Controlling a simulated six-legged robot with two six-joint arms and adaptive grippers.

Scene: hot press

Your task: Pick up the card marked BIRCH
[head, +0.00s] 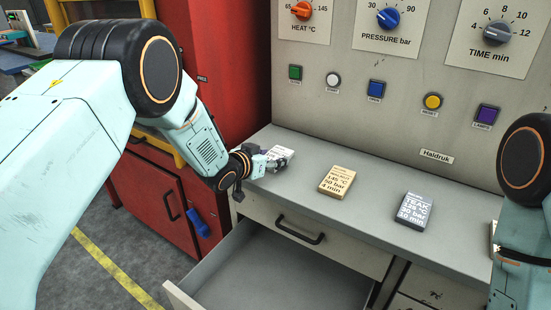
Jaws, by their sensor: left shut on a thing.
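A white card (281,153) lies at the left of the grey counter top, at my left gripper (273,163). My left gripper is shut on this card at its near edge; the fingers are small in the view and the marking on the card cannot be read. A tan card (337,182) with dark print lies in the middle of the counter; its name line is hard to read. A dark grey card (413,210) marked TEAK lies further right. My right arm stands at the right edge; its gripper is out of view.
A grey panel (350,105) with dials and coloured buttons rises behind the counter (375,170). A pale card edge (494,236) shows beside my right arm. An open drawer (270,280) juts out below. A red cabinet (225,75) stands at the left.

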